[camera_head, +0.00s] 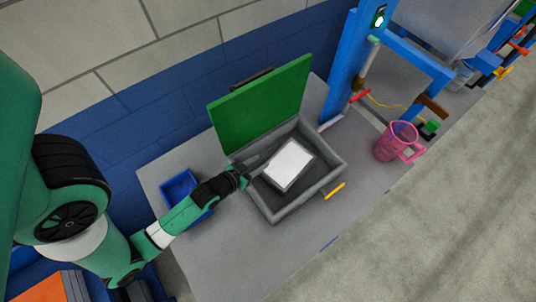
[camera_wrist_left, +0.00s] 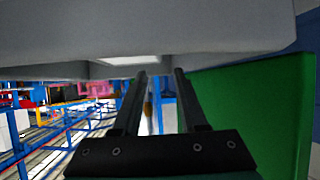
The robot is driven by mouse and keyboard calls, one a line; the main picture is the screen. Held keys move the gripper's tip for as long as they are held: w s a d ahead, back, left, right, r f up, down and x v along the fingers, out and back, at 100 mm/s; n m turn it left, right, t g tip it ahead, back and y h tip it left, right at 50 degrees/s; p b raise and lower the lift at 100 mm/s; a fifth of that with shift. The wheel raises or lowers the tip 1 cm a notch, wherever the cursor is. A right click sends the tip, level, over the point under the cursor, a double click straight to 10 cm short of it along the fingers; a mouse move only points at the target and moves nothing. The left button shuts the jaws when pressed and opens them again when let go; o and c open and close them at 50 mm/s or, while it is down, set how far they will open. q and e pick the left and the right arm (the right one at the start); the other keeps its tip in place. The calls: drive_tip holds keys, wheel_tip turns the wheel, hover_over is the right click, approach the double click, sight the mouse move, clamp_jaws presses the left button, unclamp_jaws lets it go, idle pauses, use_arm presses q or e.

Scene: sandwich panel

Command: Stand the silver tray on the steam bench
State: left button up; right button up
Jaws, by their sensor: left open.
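A pale, silver-white rectangular tray (camera_head: 291,162) lies inside a grey open-topped box (camera_head: 323,180) whose green lid (camera_head: 262,105) stands raised at the back. In the head view my left gripper (camera_head: 257,167) reaches over the box's left wall, its fingertips close to the tray's left edge; I cannot tell whether they touch it. In the left wrist view the two fingers (camera_wrist_left: 160,74) are apart with nothing seen between them, and a pale patch, likely the tray (camera_wrist_left: 132,60), shows just beyond the tips. The grey bench top (camera_head: 245,245) carries the box. My right gripper is not in view.
A blue bin (camera_head: 180,187) sits left of the box, beside my left arm. A pink jug (camera_head: 396,142) stands to the right, near a blue frame (camera_head: 345,75). A yellow handle (camera_head: 335,190) sticks out at the box's front. The bench's front part is clear.

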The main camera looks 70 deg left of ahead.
use_arm(q)
drive_tip(key=v, duration=0.4)
